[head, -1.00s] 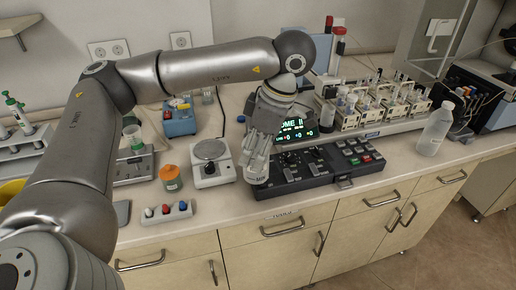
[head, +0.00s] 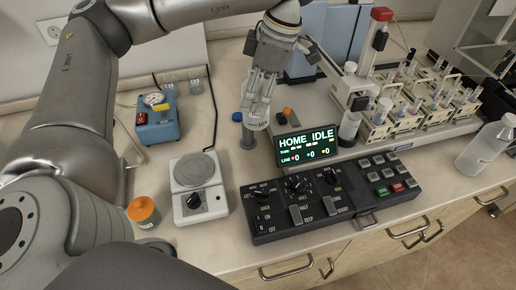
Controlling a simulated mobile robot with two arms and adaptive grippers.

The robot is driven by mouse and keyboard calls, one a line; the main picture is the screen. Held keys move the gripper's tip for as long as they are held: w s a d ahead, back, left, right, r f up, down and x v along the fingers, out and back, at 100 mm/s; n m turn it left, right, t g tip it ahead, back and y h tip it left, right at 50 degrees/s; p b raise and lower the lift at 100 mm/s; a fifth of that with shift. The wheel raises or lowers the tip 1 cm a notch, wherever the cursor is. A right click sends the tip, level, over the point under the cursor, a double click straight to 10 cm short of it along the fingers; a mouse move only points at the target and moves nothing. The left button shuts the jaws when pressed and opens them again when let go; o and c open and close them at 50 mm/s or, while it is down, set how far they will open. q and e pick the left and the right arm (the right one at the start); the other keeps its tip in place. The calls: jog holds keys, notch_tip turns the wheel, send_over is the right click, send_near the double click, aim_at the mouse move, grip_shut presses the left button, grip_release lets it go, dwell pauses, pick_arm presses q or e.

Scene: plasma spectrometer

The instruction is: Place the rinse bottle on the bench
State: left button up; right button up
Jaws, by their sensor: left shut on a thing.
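My left gripper (head: 262,92) is shut around a pale, whitish bottle, most likely the rinse bottle (head: 257,118). Its fingers cover much of the bottle; the lower end shows, with small dark lettering. The bottle is slightly tilted and in view lies left of the lit display and behind the black control panel. I cannot tell whether its base touches the bench (head: 221,112). My right gripper is not in view.
A blue-capped item (head: 237,117) is close to the held bottle. Sample racks (head: 405,120) and a large translucent bottle (head: 484,148) are right. Bare bench lies left of the display.

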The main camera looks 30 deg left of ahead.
aim_at(256, 122)
pick_arm(q)
jog(key=f, duration=0.2)
jog(key=s+f, duration=0.1)
jog(key=shift+s+d+f+b, duration=0.1)
jog(key=shift+d+f+b, duration=0.05)
jog(key=shift+d+b, duration=0.2)
jog(key=x, duration=0.3)
jog(key=shift+w+d+f, duration=0.2)
jog(key=shift+w+f, duration=0.1)
jog(key=shift+f, duration=0.15)
notch_tip(256, 122, down, 10)
jog(key=shift+w+r+b, duration=0.15)
jog(key=shift+r+b, duration=0.05)
jog(key=shift+b, duration=0.1)
jog(key=shift+f, duration=0.3)
jog(key=o, duration=0.7)
jog(key=shift+f, duration=0.1)
jog(key=o, duration=0.5)
jog(key=shift+c, duration=0.2)
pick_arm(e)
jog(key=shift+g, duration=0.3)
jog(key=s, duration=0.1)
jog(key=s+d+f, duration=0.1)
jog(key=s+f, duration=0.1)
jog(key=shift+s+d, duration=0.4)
